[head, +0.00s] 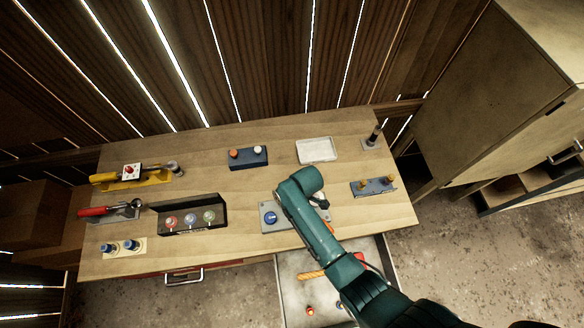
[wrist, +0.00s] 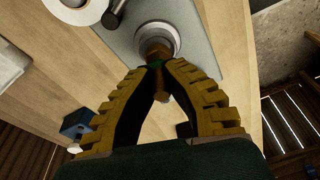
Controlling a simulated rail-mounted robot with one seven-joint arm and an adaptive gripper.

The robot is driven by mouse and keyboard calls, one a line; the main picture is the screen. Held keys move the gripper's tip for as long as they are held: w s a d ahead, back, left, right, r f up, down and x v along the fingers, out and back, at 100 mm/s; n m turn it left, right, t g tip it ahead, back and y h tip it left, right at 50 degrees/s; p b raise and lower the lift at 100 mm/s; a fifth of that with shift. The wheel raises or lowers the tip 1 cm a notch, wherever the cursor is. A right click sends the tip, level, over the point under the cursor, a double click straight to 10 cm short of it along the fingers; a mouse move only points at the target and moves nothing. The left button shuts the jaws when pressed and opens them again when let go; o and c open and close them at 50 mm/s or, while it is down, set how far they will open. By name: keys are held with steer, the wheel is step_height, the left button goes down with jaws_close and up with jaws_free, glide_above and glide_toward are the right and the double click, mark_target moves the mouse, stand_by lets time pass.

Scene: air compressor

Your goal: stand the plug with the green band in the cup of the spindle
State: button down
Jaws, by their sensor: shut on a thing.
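My gripper (wrist: 158,72) is shut on the plug (wrist: 155,48), a brown piece with a green band that shows between the fingertips. A brown part of the plug also sticks out on the near side of the fingers. The plug's far end overlaps a round silver cup (wrist: 172,34) on a grey plate (wrist: 200,50). I cannot tell whether the end is inside the cup or just above it. In the head view my arm hides the gripper, the plug and the cup. Part of a grey plate with a blue knob (head: 270,217) shows left of the arm.
A blue-grey holder (head: 374,187) with brass-coloured pieces stands at right, near a dark post (head: 374,134). An open drawer (head: 290,290) lies below the arm.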

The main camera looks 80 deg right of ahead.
steer(key=shift+f+b, duration=0.55)
steer(key=shift+f, duration=0.25)
steer(key=c, duration=1.2)
jaws_free()
steer(key=shift+o, duration=0.2)
steer(key=shift+r, duration=0.15)
step_height(320, 180, up, 12)
steer(key=s, duration=0.2)
steer(key=shift+d+f, duration=0.15)
steer(key=shift+f, duration=0.05)
